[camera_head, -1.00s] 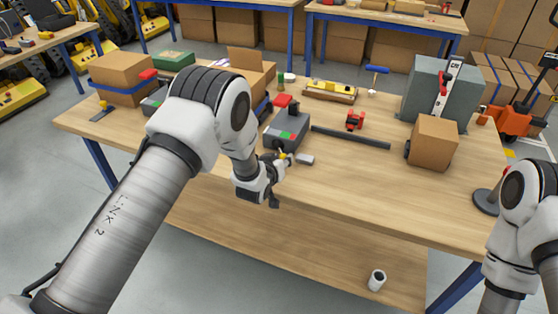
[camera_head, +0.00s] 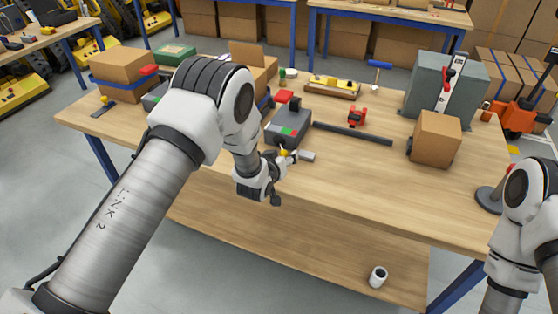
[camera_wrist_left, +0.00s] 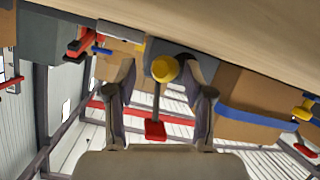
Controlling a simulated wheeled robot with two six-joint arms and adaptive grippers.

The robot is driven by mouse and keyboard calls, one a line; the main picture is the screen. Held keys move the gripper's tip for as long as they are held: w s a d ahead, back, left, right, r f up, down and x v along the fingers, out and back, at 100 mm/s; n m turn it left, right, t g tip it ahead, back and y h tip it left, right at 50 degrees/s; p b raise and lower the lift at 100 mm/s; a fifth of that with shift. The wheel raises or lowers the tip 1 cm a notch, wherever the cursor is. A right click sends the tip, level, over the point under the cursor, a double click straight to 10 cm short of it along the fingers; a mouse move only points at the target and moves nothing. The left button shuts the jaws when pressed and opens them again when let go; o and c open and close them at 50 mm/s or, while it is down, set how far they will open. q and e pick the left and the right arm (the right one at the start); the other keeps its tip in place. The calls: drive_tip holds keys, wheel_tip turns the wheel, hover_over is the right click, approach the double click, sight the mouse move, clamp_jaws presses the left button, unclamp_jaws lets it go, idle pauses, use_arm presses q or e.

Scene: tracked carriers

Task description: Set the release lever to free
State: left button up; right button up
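A grey box (camera_head: 288,127) with red and green patches on top stands near the front middle of the table. A yellow knob (camera_head: 284,153) is at its front, and a red-ended lever (camera_head: 283,97) stands at its back. My left gripper (camera_head: 291,158) is at the front of this box. In the left wrist view my left gripper (camera_wrist_left: 162,75) is open, with the yellow knob (camera_wrist_left: 165,68) between or just beyond its fingers. A dark shaft with a red end (camera_wrist_left: 155,130) lies behind the knob. Contact cannot be told. Only my right arm shows, not its gripper.
A grey cabinet (camera_head: 470,92) with a white panel and red handle (camera_head: 448,77) stands at the back right. A cardboard box (camera_head: 436,139) is before it. A dark bar (camera_head: 352,133) and red clamp (camera_head: 357,117) lie mid-table.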

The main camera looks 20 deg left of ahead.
use_arm(q)
drive_tip(key=d+v, duration=0.1)
drive_tip(key=v, duration=1)
drive_tip(key=shift+a, duration=0.45)
drive_tip(key=shift+w, duration=0.1)
drive_tip(key=s+a+f+n+g+y, duration=0.1)
drive_tip(key=s+a+f+g, duration=0.15)
drive_tip(key=s+f, duration=0.5)
drive_tip(key=s+a+f+g, duration=0.1)
drive_tip(key=s+f+g, duration=0.2)
drive_tip(key=s+f, duration=0.4)
drive_tip(key=s+f+m+g, duration=0.1)
drive_tip(key=s+f+g, duration=0.2)
drive_tip(key=s, duration=0.7)
drive_tip(key=s+a+f+m+g, duration=0.1)
drive_tip(key=s+f+g, duration=0.2)
drive_tip(key=s, duration=0.8)
drive_tip(key=shift+s+a+m+g, duration=0.3)
drive_tip(key=shift+m+g, duration=0.1)
drive_tip(key=shift+g, duration=0.75)
drive_tip(key=shift+f, duration=0.15)
